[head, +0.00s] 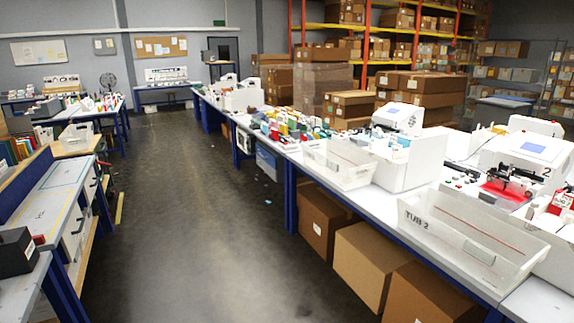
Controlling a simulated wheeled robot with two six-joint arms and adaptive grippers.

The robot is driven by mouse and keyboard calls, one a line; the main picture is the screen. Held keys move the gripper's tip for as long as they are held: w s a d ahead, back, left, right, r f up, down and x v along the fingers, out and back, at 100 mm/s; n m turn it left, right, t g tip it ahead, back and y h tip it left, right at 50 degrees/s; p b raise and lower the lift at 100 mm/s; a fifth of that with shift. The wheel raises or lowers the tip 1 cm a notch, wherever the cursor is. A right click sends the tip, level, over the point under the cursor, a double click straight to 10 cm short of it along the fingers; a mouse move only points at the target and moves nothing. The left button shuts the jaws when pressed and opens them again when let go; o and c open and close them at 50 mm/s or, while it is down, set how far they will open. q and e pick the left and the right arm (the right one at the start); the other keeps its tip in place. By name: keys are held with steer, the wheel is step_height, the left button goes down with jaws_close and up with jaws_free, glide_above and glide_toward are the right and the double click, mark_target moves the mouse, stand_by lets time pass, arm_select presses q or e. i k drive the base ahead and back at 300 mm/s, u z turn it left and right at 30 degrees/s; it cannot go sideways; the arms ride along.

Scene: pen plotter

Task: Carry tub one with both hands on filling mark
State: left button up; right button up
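A long pale tub marked "TUB 2" (470,240) sits at the front edge of the right-hand bench. A similar pale tub (338,165) sits farther along the same bench, with no label I can read. No tub readable as tub one shows. I cannot tell whether this is the filling mark. Neither of my grippers is in view.
A wide dark floor aisle (190,230) lies clear between the benches. Brown cartons (365,262) stand under the right bench. White machines (412,162) stand behind its tubs. A black box (17,252) sits at the near left. A white bin (75,136) stands farther back.

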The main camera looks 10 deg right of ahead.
mark_target(45, 212)
steer(key=u, duration=0.4)
steer(key=i, duration=1.5)
steer(key=u, duration=0.35)
steer(key=i, duration=1.75)
steer(key=z, duration=0.1)
